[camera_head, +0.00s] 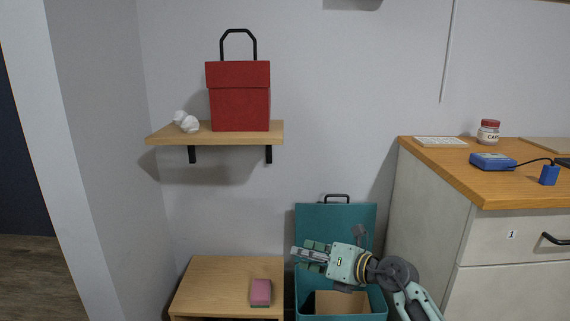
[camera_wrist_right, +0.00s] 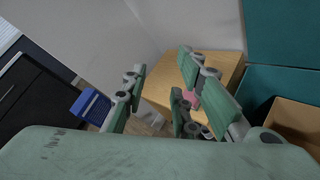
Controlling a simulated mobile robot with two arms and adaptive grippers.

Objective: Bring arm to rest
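My right gripper (camera_head: 306,254) points left in the head view, in front of the raised lid of a teal box (camera_head: 310,217) and over its opening. In the right wrist view the fingers of my right gripper (camera_wrist_right: 163,78) stand apart with nothing between them. A pink block (camera_head: 261,292) lies on the low wooden table (camera_head: 215,280) to the left of the gripper, apart from it; part of it shows between the fingers in the right wrist view (camera_wrist_right: 191,98). My left gripper is in neither view.
A wooden shelf (camera_head: 175,136) holds a red box (camera_head: 240,105) and white crumpled items (camera_head: 187,122). At right, a cabinet with a wooden top (camera_head: 455,165) carries a blue device (camera_head: 492,161) and a jar (camera_head: 488,133). A blue crate (camera_wrist_right: 91,106) shows in the wrist view.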

